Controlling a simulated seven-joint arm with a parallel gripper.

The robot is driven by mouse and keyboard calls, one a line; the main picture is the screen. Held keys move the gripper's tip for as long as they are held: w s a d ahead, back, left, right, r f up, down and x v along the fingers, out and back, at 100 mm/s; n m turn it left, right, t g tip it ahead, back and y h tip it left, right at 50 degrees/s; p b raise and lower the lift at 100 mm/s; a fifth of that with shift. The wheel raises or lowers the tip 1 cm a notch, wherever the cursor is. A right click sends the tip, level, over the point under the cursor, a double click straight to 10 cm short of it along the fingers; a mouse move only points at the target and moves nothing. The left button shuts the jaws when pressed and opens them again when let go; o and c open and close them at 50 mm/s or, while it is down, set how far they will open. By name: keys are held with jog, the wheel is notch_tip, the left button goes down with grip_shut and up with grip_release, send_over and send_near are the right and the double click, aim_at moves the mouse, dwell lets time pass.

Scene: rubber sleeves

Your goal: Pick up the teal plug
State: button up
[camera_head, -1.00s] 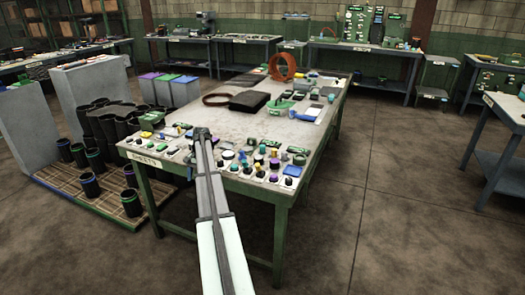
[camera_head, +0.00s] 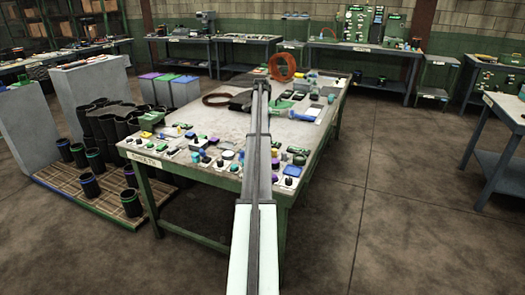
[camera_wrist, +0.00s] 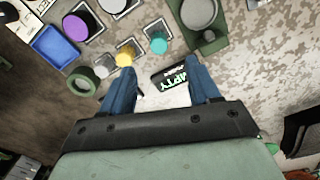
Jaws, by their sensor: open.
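The teal plug (camera_wrist: 158,43) shows in the wrist view as a small round-topped piece on a square grey plate. It lies above the gap between my fingers in the picture, nearly in line with it. My gripper (camera_wrist: 161,72) is open, with its two blue fingers apart and nothing held between them. The left fingertip overlaps the view close to a yellow plug (camera_wrist: 125,56). In the head view my arm crosses the table and covers part of the parts there, and I cannot single out the teal plug.
A black "EMPTY" label (camera_wrist: 178,78) lies between the fingers in the picture.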

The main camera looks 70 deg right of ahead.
notch_tip(320, 180, down, 6)
jog(key=shift+r, duration=0.1)
jog(key=shift+s+f, duration=0.15)
jog(key=shift+f, duration=2.5)
jog(key=c, duration=1.1)
jog(key=shift+r, duration=0.1)
